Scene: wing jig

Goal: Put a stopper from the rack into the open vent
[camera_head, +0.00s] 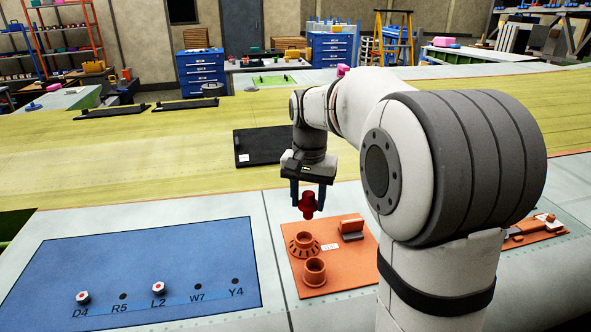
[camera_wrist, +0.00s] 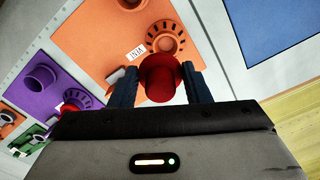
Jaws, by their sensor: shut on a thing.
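My gripper (camera_head: 308,197) is shut on a red stopper (camera_head: 307,204), with a rounded wide part and a narrower part above. The stopper hangs above the back of an orange plate (camera_head: 345,262), apart from it. The wrist view shows the red stopper (camera_wrist: 159,76) between the two dark fingers. On the plate stand an orange slotted ring (camera_head: 304,245) and an orange cup (camera_head: 314,271); the ring also shows in the wrist view (camera_wrist: 167,40), with nothing in its middle. I cannot tell for certain which opening is the vent or which fixture is the rack.
A blue panel (camera_head: 200,240) at left has labelled holes; white-topped pieces (camera_head: 83,297) sit at D4 and L2. A small block (camera_head: 352,228) stands on the orange plate. A purple plate (camera_wrist: 50,103) with a red piece shows in the wrist view. My arm hides much at right.

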